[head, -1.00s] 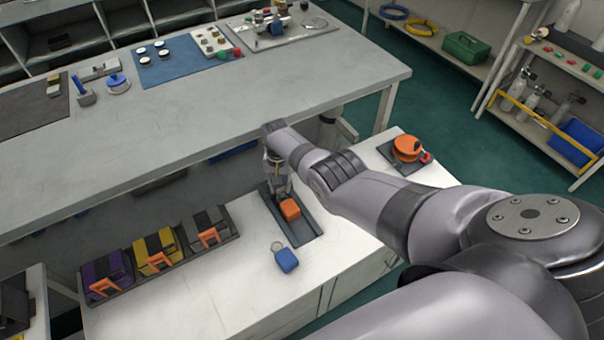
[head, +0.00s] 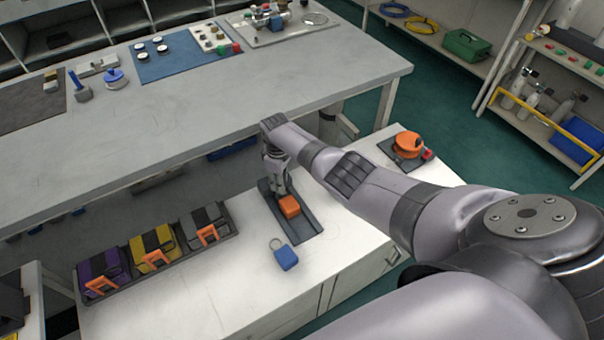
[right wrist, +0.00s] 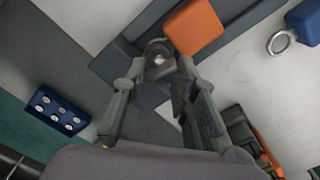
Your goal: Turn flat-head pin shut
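A dark grey tray (head: 311,222) lies on the low white cabinet and carries an orange block (head: 289,206), which also shows in the right wrist view (right wrist: 194,27). A round metallic piece (right wrist: 158,59), perhaps the flat-head pin, is at the tray beside the orange block; its slot cannot be made out. My right gripper (head: 281,192) points down at the tray behind the block. In the right wrist view its fingers (right wrist: 161,72) are apart, one on each side of the metallic piece; contact cannot be told. My left gripper is out of view.
A blue key tag (head: 286,257) lies in front of the tray. A rack (head: 128,284) with purple, yellow and grey packs stands to the left. An orange round thing (head: 407,143) sits at the cabinet's right.

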